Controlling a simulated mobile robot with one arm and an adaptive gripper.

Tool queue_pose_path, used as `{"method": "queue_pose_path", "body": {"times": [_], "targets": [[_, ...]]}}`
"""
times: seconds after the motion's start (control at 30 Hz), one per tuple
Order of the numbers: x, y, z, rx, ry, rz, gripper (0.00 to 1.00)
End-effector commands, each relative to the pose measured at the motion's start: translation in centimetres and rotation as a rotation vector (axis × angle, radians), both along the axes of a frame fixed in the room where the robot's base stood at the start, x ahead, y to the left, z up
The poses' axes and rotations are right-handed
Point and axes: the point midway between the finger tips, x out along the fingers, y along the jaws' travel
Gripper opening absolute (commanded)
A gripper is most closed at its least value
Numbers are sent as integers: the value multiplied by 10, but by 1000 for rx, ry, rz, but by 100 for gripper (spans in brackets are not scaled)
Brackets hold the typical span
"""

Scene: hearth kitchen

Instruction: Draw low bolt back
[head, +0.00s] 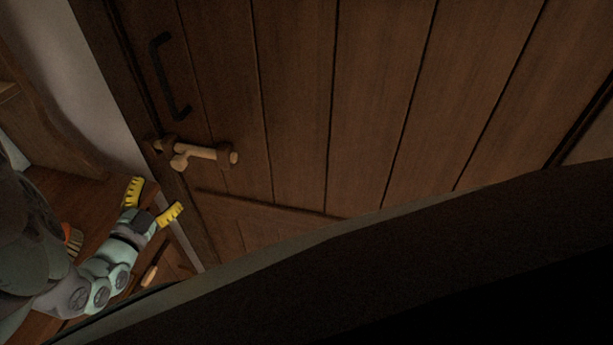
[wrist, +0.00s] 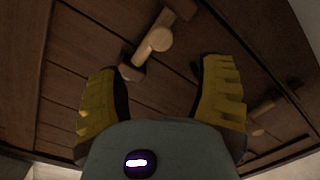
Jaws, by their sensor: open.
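A pale wooden bolt (head: 205,152) with a stubby knob lies across dark brackets on the plank door, below the black handle. Lower down, a small pale wooden piece (head: 150,276) shows partly past my arm; I cannot tell whether it is a second bolt. In the wrist view a bolt with a round knob (wrist: 160,38) lies beyond the fingertips, up and left of the middle. Another pale piece with dark holders (wrist: 258,112) is at the right. My gripper (head: 154,198) is open and empty, its yellow fingers apart, below and left of the upper bolt, touching nothing visible.
The black handle (head: 167,75) stands out from the door (head: 370,100) above the bolt. A wooden bench or shelf (head: 60,190) and a brush (head: 74,242) are at the left by my arm. A dark curved shape covers the lower right.

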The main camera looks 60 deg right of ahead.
Motion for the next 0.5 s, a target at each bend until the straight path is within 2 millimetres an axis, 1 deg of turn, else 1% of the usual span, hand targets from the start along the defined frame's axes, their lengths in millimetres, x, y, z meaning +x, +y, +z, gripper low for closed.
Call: {"method": "queue_pose_path", "body": {"times": [0.03,0.23,0.43,0.5], "targets": [[3,-10,1,-2,-5,-5,68],[19,-46,2,-5,-6,-4,68],[30,-70,1,-6,-6,-1,68],[32,-76,-2,0,-2,-2,68]]}}
